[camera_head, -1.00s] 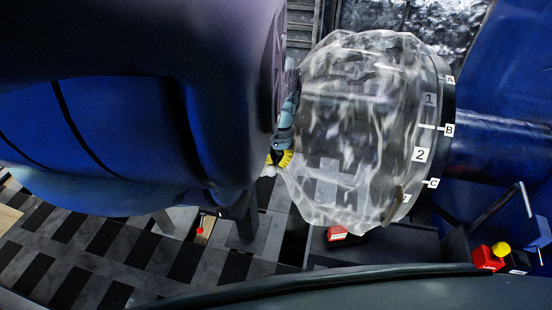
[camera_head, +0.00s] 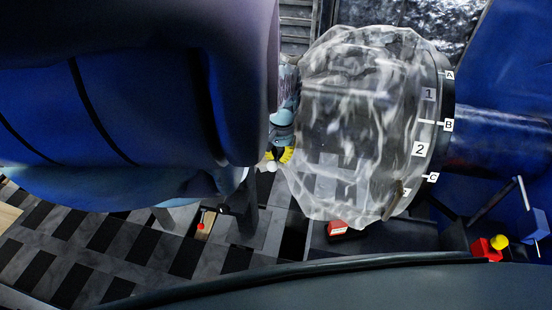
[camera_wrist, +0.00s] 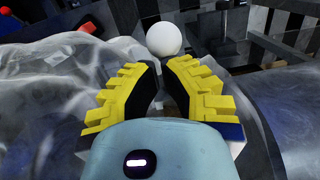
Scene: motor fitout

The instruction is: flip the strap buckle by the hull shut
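A white ball knob (camera_wrist: 163,38) shows just beyond my fingertips in the wrist view. It is also a small white spot (camera_head: 271,166) below my gripper in the head view. I cannot tell for sure whether it belongs to the strap buckle; no buckle frame or strap is clear. My gripper (camera_wrist: 160,68) has yellow ribbed fingers whose tips come almost together, with nothing seen between them. In the head view my gripper (camera_head: 278,157) is at the left edge of a clear crumpled plastic cover (camera_head: 350,120). Contact with the knob cannot be told.
The cover's right rim has labels A, B and C, with a brown piece (camera_head: 394,200) low on it. A red box (camera_head: 338,229) lies below. A red and yellow button box (camera_head: 491,247) is at lower right. Patterned floor (camera_head: 120,235) fills the lower left.

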